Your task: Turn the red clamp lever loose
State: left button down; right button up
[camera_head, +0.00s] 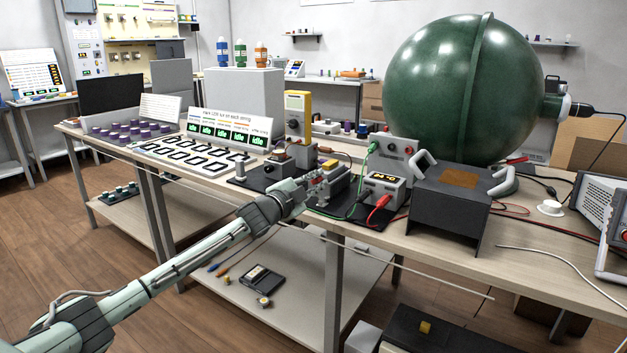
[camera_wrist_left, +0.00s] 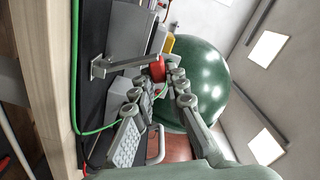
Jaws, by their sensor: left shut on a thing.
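The red clamp lever (camera_wrist_left: 157,70) shows in the left wrist view as a red piece at the end of a grey metal arm, on the clamp fixture at the bench edge. My left gripper (camera_wrist_left: 158,82) has its two jointed fingers on either side of the red piece and is shut on it. In the head view my left gripper (camera_head: 314,184) reaches the fixture (camera_head: 340,182) on the black base from the left; its fingers hide most of the lever there. My right gripper is not in view.
A green cable (camera_head: 364,180) and red plugs (camera_head: 381,202) lie close to the right of the fixture. A yellow meter (camera_head: 297,115) stands behind it. The large green sphere (camera_head: 460,88) and a dark box with handles (camera_head: 450,205) stand further right.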

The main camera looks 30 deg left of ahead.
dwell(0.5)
pick_arm(q)
jog(key=c, duration=1.5)
grip_release()
jog(key=shift+d, duration=0.1)
jog(key=shift+c, duration=0.2)
jog(key=s+a, duration=0.1)
jog(key=s, duration=1.1)
